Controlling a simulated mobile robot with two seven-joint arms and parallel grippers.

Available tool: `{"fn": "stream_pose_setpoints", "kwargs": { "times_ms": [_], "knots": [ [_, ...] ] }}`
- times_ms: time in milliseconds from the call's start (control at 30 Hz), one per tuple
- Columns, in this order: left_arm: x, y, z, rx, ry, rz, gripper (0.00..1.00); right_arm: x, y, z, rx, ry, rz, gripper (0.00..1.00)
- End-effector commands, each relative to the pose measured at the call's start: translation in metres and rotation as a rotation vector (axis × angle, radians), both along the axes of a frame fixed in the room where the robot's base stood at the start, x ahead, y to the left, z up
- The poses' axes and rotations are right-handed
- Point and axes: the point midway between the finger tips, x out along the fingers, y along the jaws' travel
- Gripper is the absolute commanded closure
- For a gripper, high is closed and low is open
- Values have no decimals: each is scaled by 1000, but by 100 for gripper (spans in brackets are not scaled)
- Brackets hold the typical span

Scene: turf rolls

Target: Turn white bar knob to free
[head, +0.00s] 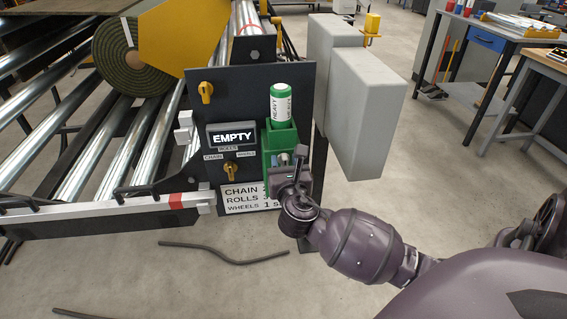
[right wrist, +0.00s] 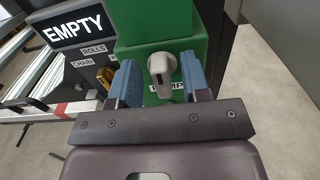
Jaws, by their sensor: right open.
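The white bar knob (right wrist: 162,68) sits on the front of a green box (right wrist: 142,32) on the dark control panel. In the right wrist view its bar points roughly up and down, leaning slightly. My right gripper (right wrist: 159,60) is open, one blue finger on each side of the knob, with visible gaps; I cannot tell whether it touches. A label below the knob is partly hidden by the gripper. In the head view my right gripper (head: 292,174) is in front of the green box (head: 280,137) and covers much of the knob. My left gripper is not in view.
The panel carries a display (head: 231,135) reading EMPTY and two yellow knobs, one upper (head: 206,92) and one lower (head: 230,171). A green cylinder labelled HEAVY (head: 281,104) stands on the green box. Grey cabinets (head: 368,110) stand at the right. Metal rollers (head: 151,140) lie left.

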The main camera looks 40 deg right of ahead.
Motion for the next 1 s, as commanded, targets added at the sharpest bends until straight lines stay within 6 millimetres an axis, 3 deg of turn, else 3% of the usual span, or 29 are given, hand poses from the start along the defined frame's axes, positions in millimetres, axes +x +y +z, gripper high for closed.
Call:
{"fn": "stream_pose_setpoints", "kwargs": {
  "times_ms": [300,600,1000],
  "knots": [
    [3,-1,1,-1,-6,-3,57,3,-2,1,0,-1,0,57],
    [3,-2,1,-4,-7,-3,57,2,-1,0,1,-1,0,100],
    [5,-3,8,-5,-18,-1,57,2,-2,3,54,-36,-1,100]
  ]
}}
